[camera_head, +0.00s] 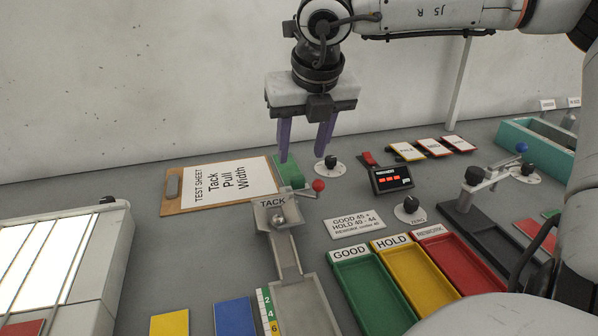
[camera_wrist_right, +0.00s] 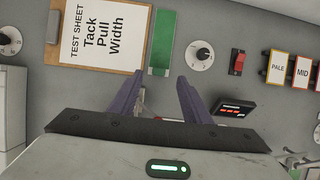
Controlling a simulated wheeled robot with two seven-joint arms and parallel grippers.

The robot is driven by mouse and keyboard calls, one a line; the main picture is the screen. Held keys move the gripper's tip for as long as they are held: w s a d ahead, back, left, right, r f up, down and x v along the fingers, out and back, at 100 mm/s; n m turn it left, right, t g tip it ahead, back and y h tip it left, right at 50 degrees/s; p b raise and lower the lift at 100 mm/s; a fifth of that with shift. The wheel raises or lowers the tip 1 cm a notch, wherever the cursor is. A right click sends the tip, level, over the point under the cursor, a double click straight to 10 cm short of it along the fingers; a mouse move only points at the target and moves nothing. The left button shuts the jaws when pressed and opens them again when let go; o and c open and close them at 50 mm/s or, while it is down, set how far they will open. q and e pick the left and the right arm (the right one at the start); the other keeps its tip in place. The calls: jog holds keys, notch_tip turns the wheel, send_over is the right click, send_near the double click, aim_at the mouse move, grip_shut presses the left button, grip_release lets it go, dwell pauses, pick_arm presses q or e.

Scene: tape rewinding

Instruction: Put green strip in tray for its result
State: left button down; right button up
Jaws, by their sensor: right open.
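The green strip (camera_head: 289,168) lies on the table beside the right edge of the clipboard, partly behind a finger of my right gripper (camera_head: 303,154). In the right wrist view the strip (camera_wrist_right: 162,42) lies beyond the fingertips (camera_wrist_right: 155,80). My right gripper is open and empty, pointing down above the strip. The green GOOD tray (camera_head: 362,293), yellow HOLD tray (camera_head: 407,277) and red REWORK tray (camera_head: 455,262) stand side by side and look empty. A card (camera_head: 354,222) reads GOOD 45+, HOLD 40 - 44, REWORK under 40. The red digits of the display (camera_head: 392,180) are too small to read.
The TACK device (camera_head: 274,213) with a red-knobbed lever (camera_head: 318,186) stands just in front of the strip. The TEST SHEET clipboard (camera_head: 222,186) lies to the left. Dials (camera_head: 330,168) and a black arm fixture (camera_head: 474,220) stand to the right. Blue (camera_head: 235,317) and yellow (camera_head: 169,324) pieces lie near the front.

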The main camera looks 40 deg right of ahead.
aim_at(297, 177)
jog(key=shift+x, duration=0.85)
jog(key=x, duration=0.5)
jog(key=shift+s+a+f, duration=0.15)
jog(key=shift+a, duration=0.05)
grip_shut()
